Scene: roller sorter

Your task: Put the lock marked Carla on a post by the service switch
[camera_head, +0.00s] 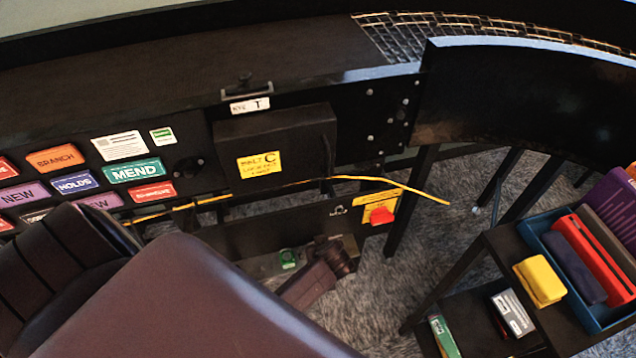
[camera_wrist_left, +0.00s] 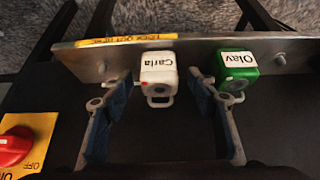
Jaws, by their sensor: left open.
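The white lock marked Carla (camera_wrist_left: 158,68) sits at a metal strip in the left wrist view, its label upside down. Its grey loop is towards me. My left gripper (camera_wrist_left: 157,88) is open, with one finger on each side of this lock, not closed on it. The red service switch (camera_wrist_left: 14,150) on a yellow plate is at the lower left there; it also shows in the head view (camera_head: 381,215). In the head view the Carla lock cannot be made out. My right gripper is not in view.
A green lock marked Olav (camera_wrist_left: 236,68) sits right of Carla, close to one finger; it shows in the head view (camera_head: 288,258). A yellow cord (camera_head: 345,178) runs above the switch. A blue bin (camera_head: 597,315) stands on the cart at right.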

